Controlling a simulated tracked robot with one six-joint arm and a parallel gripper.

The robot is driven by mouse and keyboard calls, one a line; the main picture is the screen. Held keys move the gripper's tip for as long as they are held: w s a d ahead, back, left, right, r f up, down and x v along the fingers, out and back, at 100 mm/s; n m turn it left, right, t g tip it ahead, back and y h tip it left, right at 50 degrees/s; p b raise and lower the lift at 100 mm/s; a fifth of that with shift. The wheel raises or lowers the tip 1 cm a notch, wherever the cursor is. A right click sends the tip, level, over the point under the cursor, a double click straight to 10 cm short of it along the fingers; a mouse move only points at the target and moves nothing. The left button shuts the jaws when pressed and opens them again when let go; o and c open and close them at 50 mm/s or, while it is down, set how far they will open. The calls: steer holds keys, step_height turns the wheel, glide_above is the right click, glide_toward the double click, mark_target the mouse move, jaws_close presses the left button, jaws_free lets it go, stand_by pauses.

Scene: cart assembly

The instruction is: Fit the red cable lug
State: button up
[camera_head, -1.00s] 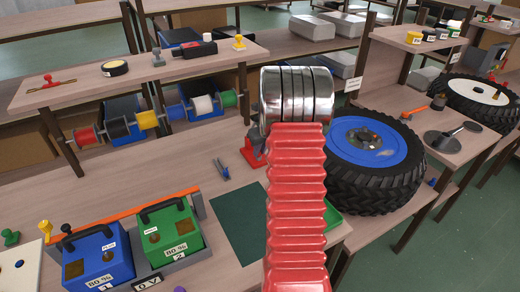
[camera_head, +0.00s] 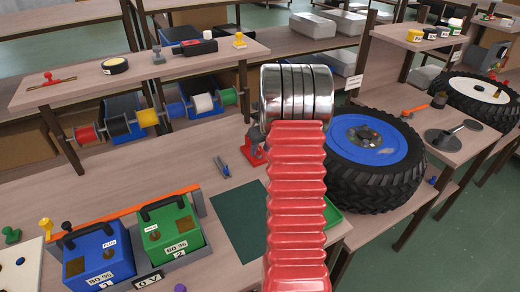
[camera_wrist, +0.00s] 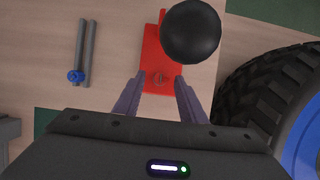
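My gripper (camera_wrist: 158,100) is open in the wrist view, its two grey fingers apart with nothing gripped between them. Just beyond the fingertips is a red bench tool (camera_wrist: 161,55) with a large black ball knob (camera_wrist: 190,31). A small ring-shaped piece (camera_wrist: 158,79) shows on its red base between the fingers; I cannot tell whether it is the red cable lug. In the head view my red arm covers the gripper, and the red tool (camera_head: 250,150) shows partly at its left. No cable lug is clearly identifiable there.
Blue (camera_head: 98,258) and green (camera_head: 172,234) batteries stand front left. A blue-rimmed wheel (camera_head: 375,155) is at the right. Cable spools (camera_head: 148,117) hang under the shelf.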

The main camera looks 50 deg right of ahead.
steer(key=shift+r, duration=0.15)
steer(key=v, duration=1.3)
steer(key=shift+s+r, duration=0.15)
stand_by(0.6)
steer(key=s+a+f+n+g, duration=0.1)
steer(key=s+a+f+n, duration=0.25)
steer(key=n, duration=0.75)
steer(key=s+a+r+n, duration=0.4)
steer(key=a+n, duration=0.5)
steer(key=a, duration=0.4)
steer(key=s+a+r+n+t+y, duration=0.1)
steer(key=s+a+r+n, duration=0.3)
steer(key=a+n, duration=0.6)
steer(key=s+a+r+n+t, duration=0.1)
steer(key=s+a+r+n, duration=0.2)
steer(key=a, duration=1.4)
steer(key=s+n, duration=0.3)
steer(key=n, duration=0.3)
steer(key=shift+s+a+r+n, duration=0.25)
steer(key=shift+a+r+n, duration=0.05)
steer(key=shift+a+r, duration=0.1)
